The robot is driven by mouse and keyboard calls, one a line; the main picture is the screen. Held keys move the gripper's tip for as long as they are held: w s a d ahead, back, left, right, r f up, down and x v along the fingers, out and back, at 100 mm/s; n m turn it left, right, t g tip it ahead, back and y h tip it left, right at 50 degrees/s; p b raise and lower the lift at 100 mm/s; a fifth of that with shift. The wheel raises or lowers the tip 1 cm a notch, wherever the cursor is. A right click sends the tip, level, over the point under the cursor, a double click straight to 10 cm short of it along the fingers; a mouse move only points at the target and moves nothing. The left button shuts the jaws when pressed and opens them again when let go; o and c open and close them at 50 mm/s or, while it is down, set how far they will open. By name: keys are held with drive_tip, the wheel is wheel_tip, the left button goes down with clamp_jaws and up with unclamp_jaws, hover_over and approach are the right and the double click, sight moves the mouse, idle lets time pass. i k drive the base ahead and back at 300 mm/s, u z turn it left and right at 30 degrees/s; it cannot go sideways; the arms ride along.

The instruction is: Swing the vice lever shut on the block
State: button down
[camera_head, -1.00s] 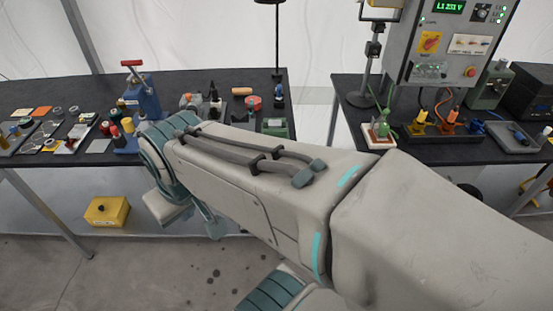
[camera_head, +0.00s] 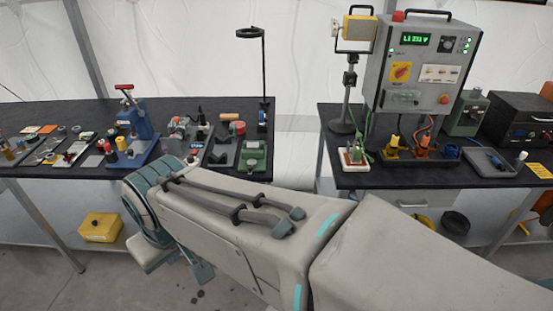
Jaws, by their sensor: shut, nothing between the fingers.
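I cannot surely tell which device is the vice. A blue lever device with a red-topped handle (camera_head: 133,122) stands upright on the left bench. To its right are a small grey device with orange parts (camera_head: 180,126) and a low green device (camera_head: 253,157) near the front edge. No block held in jaws can be made out at this size. My arm crosses the lower middle of the view, its folded joint in front of the left bench's edge. My gripper is not visible.
The left bench (camera_head: 50,108) holds several small tools and parts. A gap separates it from the right bench (camera_head: 400,176), which carries a grey control cabinet (camera_head: 420,65), a lamp stand (camera_head: 346,100) and several devices. A yellow box (camera_head: 100,228) sits below the left bench.

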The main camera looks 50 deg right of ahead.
sight(251, 166)
drive_tip(key=z, duration=1)
drive_tip(key=i, duration=1)
drive_tip(key=z, duration=0.7)
